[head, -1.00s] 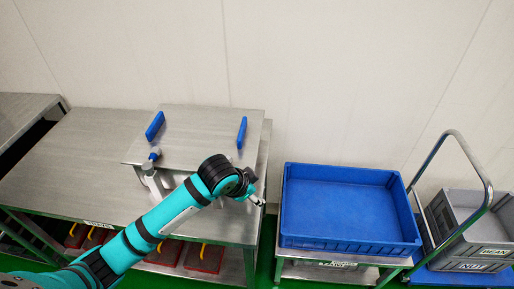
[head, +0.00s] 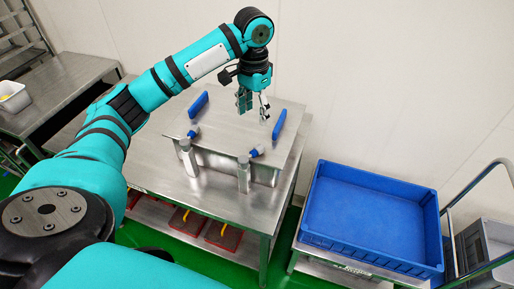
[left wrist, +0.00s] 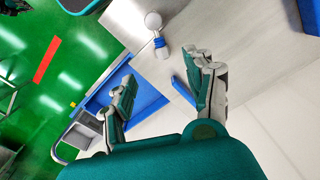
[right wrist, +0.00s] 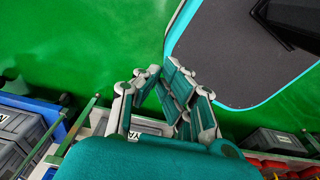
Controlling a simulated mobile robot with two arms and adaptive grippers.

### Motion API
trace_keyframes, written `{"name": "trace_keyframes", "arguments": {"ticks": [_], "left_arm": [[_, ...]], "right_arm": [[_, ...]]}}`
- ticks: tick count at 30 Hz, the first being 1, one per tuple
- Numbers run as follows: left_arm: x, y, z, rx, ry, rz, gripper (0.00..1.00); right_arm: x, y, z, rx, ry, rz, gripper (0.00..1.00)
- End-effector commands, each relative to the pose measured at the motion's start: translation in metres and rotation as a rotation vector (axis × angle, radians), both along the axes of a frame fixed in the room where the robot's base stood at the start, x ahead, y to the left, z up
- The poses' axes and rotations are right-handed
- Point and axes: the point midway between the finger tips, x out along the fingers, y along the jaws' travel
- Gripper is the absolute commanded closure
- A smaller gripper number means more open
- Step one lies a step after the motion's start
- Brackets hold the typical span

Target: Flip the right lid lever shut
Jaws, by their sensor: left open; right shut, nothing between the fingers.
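The right lid lever, a grey post with a blue-ended grip (head: 256,151), stands at the front right of the machine's metal lid (head: 232,128), its blue end tilted up and right. It also shows in the left wrist view (left wrist: 161,49). The left lever (head: 193,132) stands at the front left. My left gripper (head: 254,105) is open and empty, pointing down above the lid, beside the right blue lid handle (head: 279,124) and behind the right lever. My right gripper (right wrist: 161,76) is shut and empty over the green floor; the head view does not show it.
The machine sits on a steel table (head: 160,165) with red trays on its lower shelf. A blue crate (head: 371,264) stands on a low stand to the right. A second blue lid handle (head: 198,103) is at the lid's left. A trolley is at far right.

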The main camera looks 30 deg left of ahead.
Motion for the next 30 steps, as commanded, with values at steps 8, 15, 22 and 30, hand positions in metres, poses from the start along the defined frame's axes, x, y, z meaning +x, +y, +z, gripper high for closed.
{"name": "trace_keyframes", "arguments": {"ticks": [8, 15, 22, 30], "left_arm": [[-0.001, 0.000, -0.059, 0.001, 0.004, -0.001, 0.46], [-0.001, 0.000, -0.110, 0.001, 0.003, -0.002, 0.46], [0.000, 0.000, -0.142, 0.000, -0.001, -0.002, 0.46], [0.000, 0.000, -0.153, 0.001, -0.002, -0.004, 0.46]], "right_arm": [[0.000, 0.001, 0.013, 0.002, -0.001, -0.001, 1.00], [0.000, 0.008, 0.022, 0.010, 0.000, -0.001, 1.00], [0.000, 0.013, 0.027, 0.016, -0.001, 0.000, 1.00], [0.000, 0.011, 0.027, 0.013, 0.000, 0.001, 1.00]]}}
